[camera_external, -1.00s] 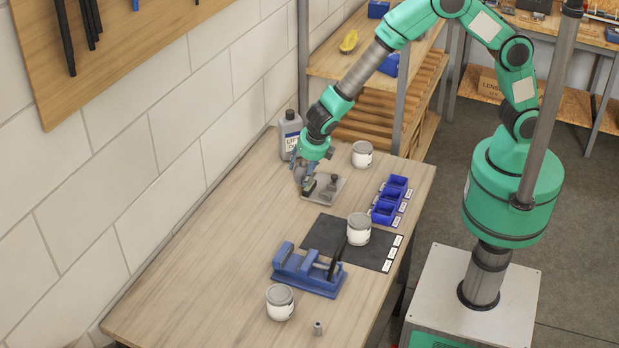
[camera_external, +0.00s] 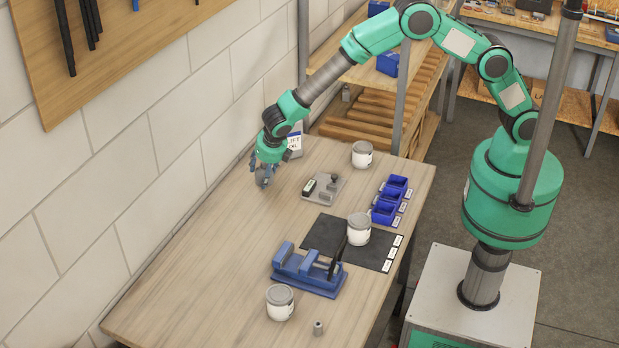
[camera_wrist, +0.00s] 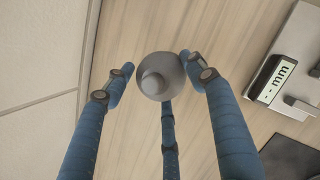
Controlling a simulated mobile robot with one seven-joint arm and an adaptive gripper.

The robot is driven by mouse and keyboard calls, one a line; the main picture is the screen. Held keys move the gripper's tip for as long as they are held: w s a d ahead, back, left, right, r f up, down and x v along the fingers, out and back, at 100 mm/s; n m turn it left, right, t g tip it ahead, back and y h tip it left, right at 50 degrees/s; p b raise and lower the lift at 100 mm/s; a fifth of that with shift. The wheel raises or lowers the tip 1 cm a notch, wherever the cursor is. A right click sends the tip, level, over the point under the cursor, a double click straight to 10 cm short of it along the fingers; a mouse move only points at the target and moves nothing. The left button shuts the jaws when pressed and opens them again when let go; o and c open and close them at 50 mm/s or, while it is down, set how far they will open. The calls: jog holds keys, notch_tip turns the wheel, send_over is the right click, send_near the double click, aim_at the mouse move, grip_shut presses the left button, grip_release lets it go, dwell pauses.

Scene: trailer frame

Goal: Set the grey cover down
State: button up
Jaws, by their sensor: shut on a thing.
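My gripper (camera_external: 264,176) is shut on the grey cover (camera_wrist: 162,76), a round grey piece with a knob facing the wrist camera. In the external view the cover (camera_external: 266,182) hangs low near the wall side of the wooden workbench (camera_external: 215,235). The blue fingers close around it in the wrist view. I cannot tell whether its underside touches the bench. The bench top beneath and around it is bare.
A blue vise (camera_external: 308,272), blue bins (camera_external: 389,203) and white tins (camera_external: 280,302) stand further off.

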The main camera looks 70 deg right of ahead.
dwell(0.3)
jog(key=shift+f, duration=1.7)
jog(key=shift+f, duration=0.1)
jog(key=o, duration=1)
jog(key=shift+o, duration=0.2)
jog(key=v, duration=1.2)
jog(key=shift+p, duration=0.45)
jog(key=shift+w, duration=0.1)
